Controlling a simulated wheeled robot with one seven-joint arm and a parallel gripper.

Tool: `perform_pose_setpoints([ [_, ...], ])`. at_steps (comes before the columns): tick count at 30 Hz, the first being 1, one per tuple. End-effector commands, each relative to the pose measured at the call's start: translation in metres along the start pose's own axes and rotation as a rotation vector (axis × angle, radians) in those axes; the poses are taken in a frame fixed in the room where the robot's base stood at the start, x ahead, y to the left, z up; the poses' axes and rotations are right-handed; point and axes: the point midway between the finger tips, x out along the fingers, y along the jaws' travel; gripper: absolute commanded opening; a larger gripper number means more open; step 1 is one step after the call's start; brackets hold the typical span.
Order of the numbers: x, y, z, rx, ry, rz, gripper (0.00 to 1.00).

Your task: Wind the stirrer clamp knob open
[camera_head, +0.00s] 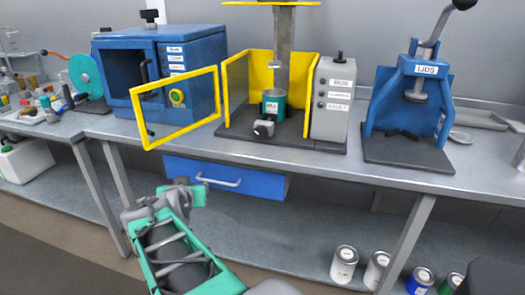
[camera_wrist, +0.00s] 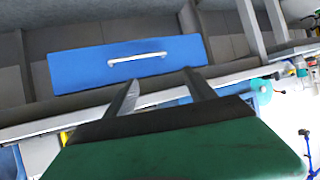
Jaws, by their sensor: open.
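The stirrer (camera_head: 284,45) stands in the middle of the bench, with a grey column and a yellow guard (camera_head: 236,92). A teal can (camera_head: 273,103) sits under its shaft. A dark knob with a pale face (camera_head: 264,129), seemingly the clamp knob, sticks out at the front, low beside the can. My gripper (camera_wrist: 160,84) is open and empty in the wrist view, with its two dark fingers apart. In the head view my gripper (camera_head: 186,190) is below the bench edge, left of and lower than the knob, touching nothing I can see. The knob is not visible in the wrist view.
A blue drawer (camera_head: 225,178) hangs under the bench (camera_head: 330,168). A grey control box (camera_head: 331,97) and a blue press (camera_head: 412,95) stand right. Paint cans (camera_head: 344,265) stand below.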

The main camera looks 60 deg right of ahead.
Motion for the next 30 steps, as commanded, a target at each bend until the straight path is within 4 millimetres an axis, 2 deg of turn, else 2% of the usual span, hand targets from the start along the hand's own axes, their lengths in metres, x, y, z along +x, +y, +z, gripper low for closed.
perform_pose_setpoints([
  [1, 0.021, 0.049, -0.02, 0.073, 0.132, 0.104, 0.64],
  [3, 0.024, 0.103, -0.056, 0.133, 0.302, 0.213, 0.64],
  [6, 0.016, 0.151, -0.087, 0.163, 0.46, 0.306, 0.64],
  [7, 0.014, 0.159, -0.093, 0.167, 0.488, 0.32, 0.64],
  [11, 0.019, 0.171, -0.108, 0.169, 0.524, 0.338, 0.64],
  [21, 0.067, 0.19, -0.134, 0.167, 0.52, 0.332, 0.64],
  [30, 0.072, 0.191, -0.138, 0.166, 0.519, 0.329, 0.64],
])
